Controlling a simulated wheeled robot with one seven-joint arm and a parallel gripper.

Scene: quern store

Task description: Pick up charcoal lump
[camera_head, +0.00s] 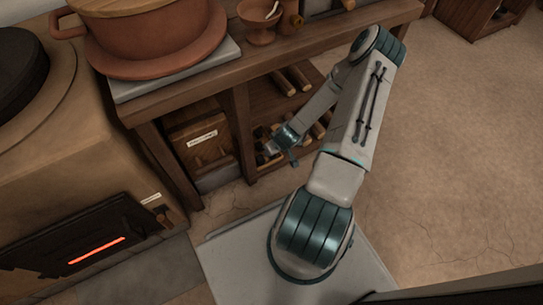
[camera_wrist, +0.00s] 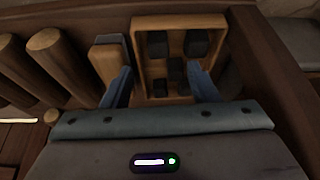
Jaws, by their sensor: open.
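Several dark, blocky lumps that look like charcoal lie in a shallow wooden tray (camera_wrist: 139,40) in the wrist view. One charcoal lump (camera_wrist: 158,44) is at the tray's back left and another charcoal lump (camera_wrist: 197,43) at its back right. A smaller charcoal lump (camera_wrist: 177,68) is near the middle. My gripper (camera_wrist: 162,76) is open and empty, its two blue fingers spread at the tray's near part. In the head view my gripper (camera_head: 283,148) reaches into the lower shelf of a wooden bench. The lumps are too small to tell there.
Several wooden logs (camera_wrist: 62,58) lie left of the tray, and a wooden block (camera_wrist: 107,60) stands close beside it. The bench top (camera_head: 285,48) is above my gripper. A labelled wooden box (camera_head: 199,136) is left of the shelf. A stove with a glowing slot (camera_head: 97,251) stands further left.

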